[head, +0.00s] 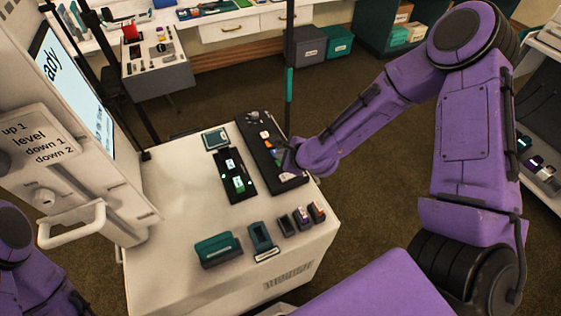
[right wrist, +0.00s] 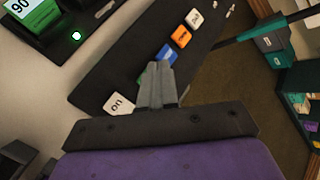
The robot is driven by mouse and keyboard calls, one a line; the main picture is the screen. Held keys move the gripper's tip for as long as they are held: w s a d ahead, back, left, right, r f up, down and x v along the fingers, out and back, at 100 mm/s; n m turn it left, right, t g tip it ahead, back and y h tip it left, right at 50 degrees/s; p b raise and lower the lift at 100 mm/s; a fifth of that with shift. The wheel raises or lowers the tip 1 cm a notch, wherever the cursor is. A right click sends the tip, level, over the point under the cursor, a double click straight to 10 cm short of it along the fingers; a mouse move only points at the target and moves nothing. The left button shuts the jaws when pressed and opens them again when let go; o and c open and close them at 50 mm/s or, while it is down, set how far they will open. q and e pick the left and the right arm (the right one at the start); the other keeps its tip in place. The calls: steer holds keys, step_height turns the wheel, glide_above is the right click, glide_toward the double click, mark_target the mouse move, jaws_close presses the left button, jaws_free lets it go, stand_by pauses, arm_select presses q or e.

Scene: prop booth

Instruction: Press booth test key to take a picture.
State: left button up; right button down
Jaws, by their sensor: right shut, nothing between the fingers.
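A dark key panel (head: 255,128) lies along the right edge of the white counter, with a row of coloured keys. In the right wrist view the panel (right wrist: 135,62) carries a white key (right wrist: 118,104) marked "on", a blue key (right wrist: 167,53), an orange key (right wrist: 182,37) and a white key (right wrist: 194,18). A green key is mostly hidden behind my fingers. My right gripper (right wrist: 161,70) is shut and empty, its tips over the green key beside the blue one. Contact cannot be told. I cannot read which key is the test key. My left gripper is out of view.
A black device with green displays (head: 235,178) lies left of the panel. A teal holder (head: 218,248) and several small items stand at the counter's front. A screen (head: 75,85) and white handle (head: 72,222) rise at left. Open carpet lies right of the counter.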

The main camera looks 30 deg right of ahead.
steer(key=shift+f, duration=0.15)
stand_by(0.6)
steer(key=shift+f+b, duration=0.3)
steer(key=shift+f+b, duration=0.3)
steer(key=shift+f, duration=0.1)
stand_by(0.5)
steer(key=shift+r+p, duration=0.8)
steer(key=shift+r, duration=0.05)
step_height(320, 180, up, 5)
steer(key=p, duration=0.4)
steer(key=shift+r+p, duration=0.1)
steer(key=shift+p, duration=0.3)
stand_by(0.5)
